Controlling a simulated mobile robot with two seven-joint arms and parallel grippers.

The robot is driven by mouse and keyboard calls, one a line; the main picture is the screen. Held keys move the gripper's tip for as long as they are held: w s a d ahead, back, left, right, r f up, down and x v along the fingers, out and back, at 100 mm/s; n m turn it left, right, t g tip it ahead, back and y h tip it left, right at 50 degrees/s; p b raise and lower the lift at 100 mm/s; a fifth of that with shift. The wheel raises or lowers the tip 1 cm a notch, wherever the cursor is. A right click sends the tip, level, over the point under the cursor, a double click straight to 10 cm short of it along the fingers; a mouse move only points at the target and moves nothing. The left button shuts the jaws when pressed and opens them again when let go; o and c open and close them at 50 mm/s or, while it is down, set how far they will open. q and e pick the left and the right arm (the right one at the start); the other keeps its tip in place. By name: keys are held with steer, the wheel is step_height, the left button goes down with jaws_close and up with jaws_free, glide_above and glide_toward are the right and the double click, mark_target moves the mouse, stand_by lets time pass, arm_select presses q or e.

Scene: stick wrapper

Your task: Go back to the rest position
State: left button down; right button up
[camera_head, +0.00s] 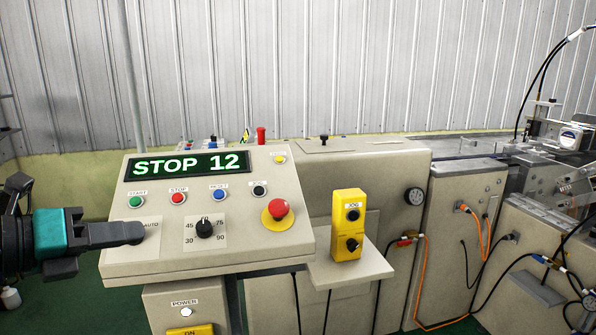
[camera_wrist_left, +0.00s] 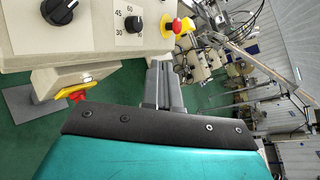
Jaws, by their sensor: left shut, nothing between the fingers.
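My left gripper (camera_head: 140,232) comes in from the left in the head view, with a teal body and dark fingers. Its fingers are closed together with nothing between them. They overlap the lower left of the beige control panel (camera_head: 150,265) and hide most of the AUTO selector; contact cannot be told from the head view. In the left wrist view the shut fingers (camera_wrist_left: 165,85) lie below the panel edge, apart from the black selector knob (camera_wrist_left: 58,10). The panel display (camera_head: 190,165) reads STOP 12. My right gripper is in neither view.
A red emergency stop (camera_head: 278,210) and a black speed dial (camera_head: 204,229) sit on the panel. A yellow JOG box (camera_head: 348,224) stands on a shelf to the right. The machine, with orange and black cables, extends right. Green floor is open at lower left.

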arm_select(q)
steer(key=d+f+n+t+h, duration=0.2)
steer(key=d+f+n+h, duration=0.3)
steer(key=n, duration=0.2)
steer(key=s+a+f+n+t+y, duration=0.1)
steer(key=s+f+n+t+y, duration=0.15)
steer(key=f+n+y, duration=0.6)
steer(key=s+a+f+n+t+y, duration=0.1)
steer(key=s+f+n+y, duration=0.25)
steer(key=f+n, duration=1)
steer(key=s+d+f+n+g, duration=0.4)
steer(key=s+f, duration=0.4)
steer(key=f, duration=0.4)
steer(key=shift+s+d+f+g+y, duration=0.2)
steer(key=shift+s+g+y, duration=0.1)
steer(key=shift+g, duration=0.45)
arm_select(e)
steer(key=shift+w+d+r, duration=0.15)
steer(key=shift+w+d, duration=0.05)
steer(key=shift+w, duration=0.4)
arm_select(q)
steer(key=shift+w+a, duration=0.1)
